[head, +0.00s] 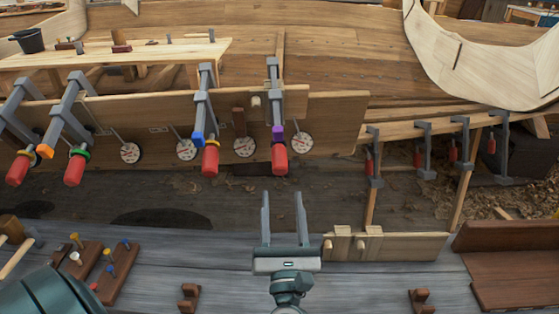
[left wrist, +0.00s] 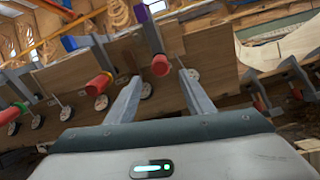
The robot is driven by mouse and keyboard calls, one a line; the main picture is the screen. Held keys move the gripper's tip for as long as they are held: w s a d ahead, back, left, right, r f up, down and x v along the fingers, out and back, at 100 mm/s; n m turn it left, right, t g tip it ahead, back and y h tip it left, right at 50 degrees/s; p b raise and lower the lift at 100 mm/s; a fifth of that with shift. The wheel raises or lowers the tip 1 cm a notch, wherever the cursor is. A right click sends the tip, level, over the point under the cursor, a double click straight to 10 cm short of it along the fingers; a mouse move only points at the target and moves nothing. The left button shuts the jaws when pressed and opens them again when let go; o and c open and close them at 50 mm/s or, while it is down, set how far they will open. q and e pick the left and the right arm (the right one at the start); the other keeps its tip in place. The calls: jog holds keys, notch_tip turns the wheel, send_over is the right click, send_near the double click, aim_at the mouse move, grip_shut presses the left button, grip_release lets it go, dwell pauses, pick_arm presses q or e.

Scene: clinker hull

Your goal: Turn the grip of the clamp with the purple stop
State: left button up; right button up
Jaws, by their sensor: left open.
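The clamp with the purple stop (head: 278,131) hangs on the plank (head: 335,115), right of the other large clamps. Its red grip (head: 279,159) points down and toward me. In the left wrist view the same red grip (left wrist: 160,66) is ahead, between and beyond the fingertips, with the purple stop (left wrist: 142,14) above it. My left gripper (head: 283,195) is open and empty, below the grip and apart from it. In the left wrist view its two fingers (left wrist: 160,78) stand wide apart. My right gripper is not in view.
Dial gauges (head: 245,147) sit on the plank beside the grips. A wooden piece with pegs (head: 400,247) lies right of my gripper. Small clamps (head: 424,150) stand at right.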

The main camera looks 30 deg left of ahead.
aim_at(280, 173)
pick_arm(q)
jog(key=p+x, duration=0.1)
jog(key=x, duration=0.7)
jog(key=shift+w+a+r+p, duration=0.2)
jog(key=shift+r+p, duration=0.05)
jog(key=shift+p, duration=0.05)
jog(key=shift+x, duration=0.9)
jog(key=shift+f, duration=0.1)
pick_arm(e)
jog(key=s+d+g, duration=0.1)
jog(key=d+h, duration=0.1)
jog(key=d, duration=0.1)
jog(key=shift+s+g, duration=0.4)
pick_arm(q)
jog(key=shift+c, duration=0.6)
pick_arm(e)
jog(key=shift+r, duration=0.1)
pick_arm(q)
jog(key=c, duration=0.9)
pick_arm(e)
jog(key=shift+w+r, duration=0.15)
